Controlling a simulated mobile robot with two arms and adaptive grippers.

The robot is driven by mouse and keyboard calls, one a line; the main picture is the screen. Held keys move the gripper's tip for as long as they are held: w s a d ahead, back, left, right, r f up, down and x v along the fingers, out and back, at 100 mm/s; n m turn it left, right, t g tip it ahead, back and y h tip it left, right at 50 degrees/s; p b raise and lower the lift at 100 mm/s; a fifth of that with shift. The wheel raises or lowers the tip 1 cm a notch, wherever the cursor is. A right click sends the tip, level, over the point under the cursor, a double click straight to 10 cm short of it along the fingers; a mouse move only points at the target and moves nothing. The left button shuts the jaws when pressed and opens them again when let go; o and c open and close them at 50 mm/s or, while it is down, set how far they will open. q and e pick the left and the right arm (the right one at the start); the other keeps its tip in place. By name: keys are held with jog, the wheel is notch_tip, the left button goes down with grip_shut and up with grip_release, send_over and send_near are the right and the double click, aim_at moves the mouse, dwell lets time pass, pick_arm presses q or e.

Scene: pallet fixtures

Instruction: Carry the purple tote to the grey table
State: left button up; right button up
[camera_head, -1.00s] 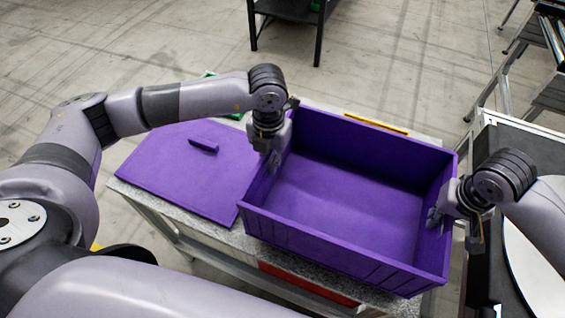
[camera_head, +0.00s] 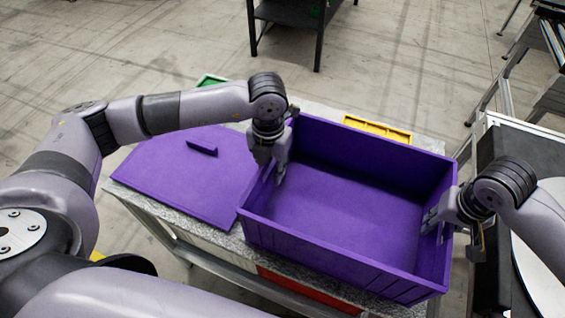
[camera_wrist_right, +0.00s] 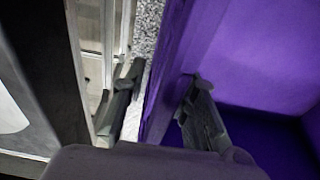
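The purple tote (camera_head: 340,262) is open-topped and empty inside. It stands on a speckled grey tabletop (camera_head: 190,215), and its right wall fills the middle of the right wrist view (camera_wrist_right: 165,75). My left gripper (camera_head: 273,168) straddles the tote's left wall, with fingers apart on either side of the rim. My right gripper (camera_head: 450,225) straddles the right wall. In the wrist view its fingers (camera_wrist_right: 160,95) are spread, one outside and one inside the tote, with a gap between the outer finger and the wall.
A flat purple panel (camera_head: 180,180) with a small handle lies left of the tote. A yellow bin (camera_head: 378,127) and a green bin (camera_head: 210,80) show behind. A red bin (camera_head: 305,290) is below the tabletop. A black table (camera_head: 290,10) stands farther back across open floor.

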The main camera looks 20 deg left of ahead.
pick_arm(q)
notch_tip(320, 180, up, 12)
jog(key=shift+f, duration=0.1)
pick_arm(e)
jog(key=shift+r, duration=0.1)
jog(key=r, duration=0.4)
jog(key=s+r, duration=0.1)
jog(key=r, duration=0.2)
jog(key=s+r, duration=0.1)
jog(key=r, duration=0.3)
jog(key=shift+r, duration=0.35)
jog(key=shift+w, duration=0.1)
